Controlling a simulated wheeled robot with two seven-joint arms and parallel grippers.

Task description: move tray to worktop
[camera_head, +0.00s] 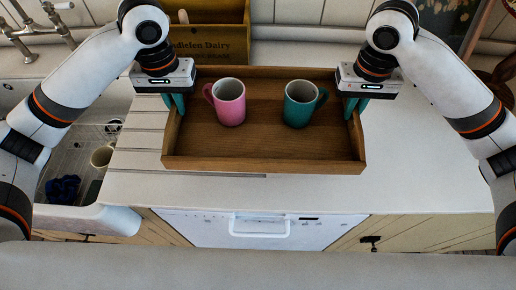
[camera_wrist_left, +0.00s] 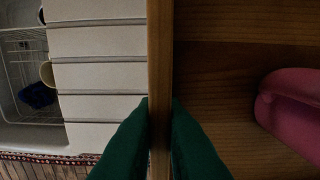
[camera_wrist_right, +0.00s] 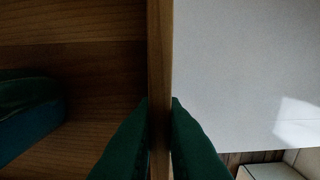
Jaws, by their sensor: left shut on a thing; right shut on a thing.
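The wooden tray (camera_head: 262,165) is at the worktop (camera_head: 420,150), over its middle and partly over the grooved drainer at its left. I cannot tell whether it touches the surface. A pink mug (camera_head: 229,103) and a teal mug (camera_head: 299,104) stand upright in it. My left gripper (camera_head: 175,103) is shut on the tray's left wall, which also shows in the left wrist view (camera_wrist_left: 160,60). My right gripper (camera_head: 353,106) is shut on the tray's right wall, seen between its green fingers in the right wrist view (camera_wrist_right: 160,60).
A wooden crate (camera_head: 207,42) with lettering stands behind the tray against the wall. A sink with a wire rack (camera_head: 75,160) and a cream mug (camera_head: 102,156) lies at the left, with a tap (camera_head: 32,28) behind. The worktop right of the tray is clear.

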